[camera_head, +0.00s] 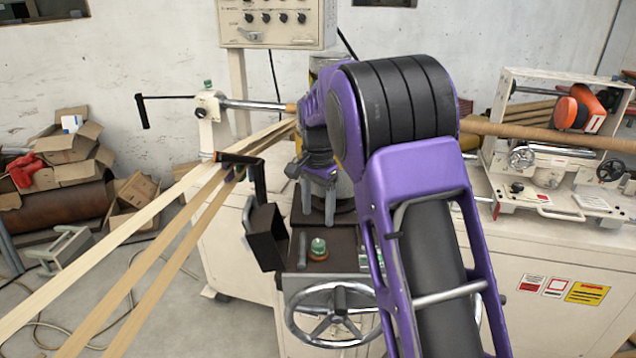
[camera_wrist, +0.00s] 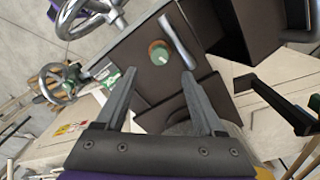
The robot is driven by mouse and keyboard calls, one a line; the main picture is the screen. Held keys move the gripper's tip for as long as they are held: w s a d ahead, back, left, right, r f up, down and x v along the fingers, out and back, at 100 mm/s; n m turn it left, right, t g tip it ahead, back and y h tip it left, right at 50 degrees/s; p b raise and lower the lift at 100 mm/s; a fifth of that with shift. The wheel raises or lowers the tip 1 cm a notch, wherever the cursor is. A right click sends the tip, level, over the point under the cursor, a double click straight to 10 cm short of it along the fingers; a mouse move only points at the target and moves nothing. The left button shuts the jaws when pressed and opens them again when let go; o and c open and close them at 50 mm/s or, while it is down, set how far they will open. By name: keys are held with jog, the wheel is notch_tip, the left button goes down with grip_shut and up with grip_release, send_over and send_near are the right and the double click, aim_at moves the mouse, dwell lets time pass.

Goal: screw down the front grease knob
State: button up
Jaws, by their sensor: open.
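The front grease knob (camera_head: 318,246) is a small green-topped knob on a brass-coloured base, standing on the dark top plate (camera_head: 345,240) of the machine. In the wrist view the knob (camera_wrist: 159,52) shows its round green top just beyond the fingertips and roughly midway between them. My gripper (camera_head: 319,205) is open and empty, pointing down above the plate, slightly behind the knob in the head view. In the wrist view both grey fingers of my gripper (camera_wrist: 158,75) stand wide apart, with neither visibly touching the knob. The knob's underside is hidden.
A grey lever (camera_head: 302,250) lies close beside the knob. A handwheel (camera_head: 333,312) is in front and below. A dark box (camera_head: 265,237) and a black crank handle (camera_head: 240,159) stand to the left. Paper strips (camera_head: 150,250) run across the left. Another green knob (camera_head: 208,84) is farther back.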

notch_tip(320, 180, up, 8)
jog(key=shift+f, duration=0.15)
dwell(0.3)
